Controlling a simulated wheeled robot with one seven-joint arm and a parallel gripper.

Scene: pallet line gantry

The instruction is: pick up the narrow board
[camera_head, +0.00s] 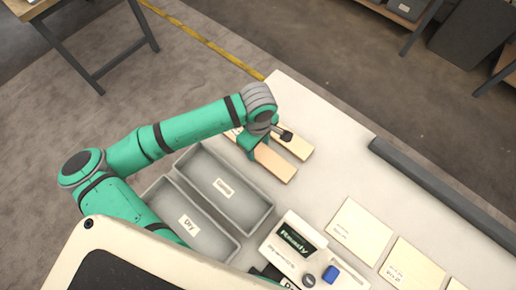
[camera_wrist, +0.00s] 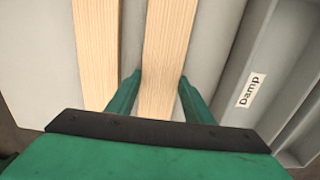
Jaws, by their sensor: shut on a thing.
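Two pale wooden boards lie side by side at the table's back end, past the trays. My gripper (camera_head: 262,146) is over the board nearer the trays (camera_head: 276,165). In the wrist view my gripper (camera_wrist: 159,82) is shut on that same board (camera_wrist: 168,35), a finger against each long edge. The other board (camera_head: 296,145) lies parallel and apart; it also shows in the wrist view (camera_wrist: 97,45), left of the fingers. The two look close in width, and I cannot tell which is narrower. My arm hides part of both boards in the head view. I cannot tell whether the held board is off the table.
A grey tray labelled Damp (camera_head: 262,216) stands close beside the held board, with a tray labelled Dry (camera_head: 226,258) beyond it. A device reading Ready (camera_head: 275,240) and flat labelled squares (camera_head: 360,230) are on the table. A dark bar (camera_head: 440,195) runs along the far edge.

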